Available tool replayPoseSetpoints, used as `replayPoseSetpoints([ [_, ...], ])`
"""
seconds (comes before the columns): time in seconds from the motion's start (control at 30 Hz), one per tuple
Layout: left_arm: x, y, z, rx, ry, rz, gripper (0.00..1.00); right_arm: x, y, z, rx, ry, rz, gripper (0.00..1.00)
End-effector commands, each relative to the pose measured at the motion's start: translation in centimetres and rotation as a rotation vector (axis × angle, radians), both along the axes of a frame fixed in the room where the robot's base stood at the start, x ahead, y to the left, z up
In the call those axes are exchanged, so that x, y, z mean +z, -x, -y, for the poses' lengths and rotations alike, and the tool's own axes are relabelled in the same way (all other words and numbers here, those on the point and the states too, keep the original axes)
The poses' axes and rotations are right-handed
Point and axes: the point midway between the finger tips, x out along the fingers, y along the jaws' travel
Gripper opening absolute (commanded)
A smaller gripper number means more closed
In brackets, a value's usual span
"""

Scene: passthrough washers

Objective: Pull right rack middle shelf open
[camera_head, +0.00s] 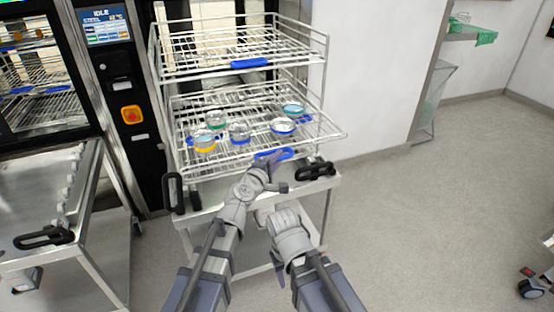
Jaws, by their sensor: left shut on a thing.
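The right rack (325,52) is a wire rack on a steel cart. Its middle shelf (331,133) is a wire basket holding several glass vessels with blue, green and yellow bands. The shelf's front edge has a blue handle (283,153). My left gripper (264,163) is shut on this handle, and its fingers partly hide it. My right gripper (264,213) is lower and nearer, beside my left wrist and in front of the cart, apart from the shelf. Its fingertips are too unclear to tell whether it is open.
The upper shelf (190,68) has its own blue handle (250,63). The cart (207,215) has black handles at both front corners. A washer panel (128,110) and another steel cart (75,270) stand left. Open floor (430,220) lies to the right.

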Motion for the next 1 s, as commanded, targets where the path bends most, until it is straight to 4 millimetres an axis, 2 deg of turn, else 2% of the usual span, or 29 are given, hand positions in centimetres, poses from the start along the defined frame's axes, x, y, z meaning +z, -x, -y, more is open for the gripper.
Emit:
replayPoseSetpoints([
  [0.3, -0.03, 0.06, 0.03, -0.001, 0.001, -0.001, 0.00, -0.01, -0.01, 0.00, 0.000, 0.000, 0.000, 0.50],
  [0.33, -0.03, 0.06, 0.02, -0.001, 0.001, -0.001, 0.22, -0.01, -0.01, 0.00, 0.000, 0.000, 0.000, 0.50],
  [0.57, -0.01, 0.02, 0.00, 0.000, 0.001, 0.000, 0.48, -0.01, 0.00, 0.00, 0.000, 0.000, 0.000, 0.50],
  [0.87, 0.03, 0.10, -0.06, 0.000, 0.001, 0.000, 0.50, 0.02, 0.00, 0.00, 0.000, 0.000, 0.000, 0.50],
  [1.0, 0.16, 0.84, -0.44, 0.001, 0.001, -0.001, 0.50, 0.16, 0.00, 0.00, 0.000, 0.000, 0.000, 0.50],
])
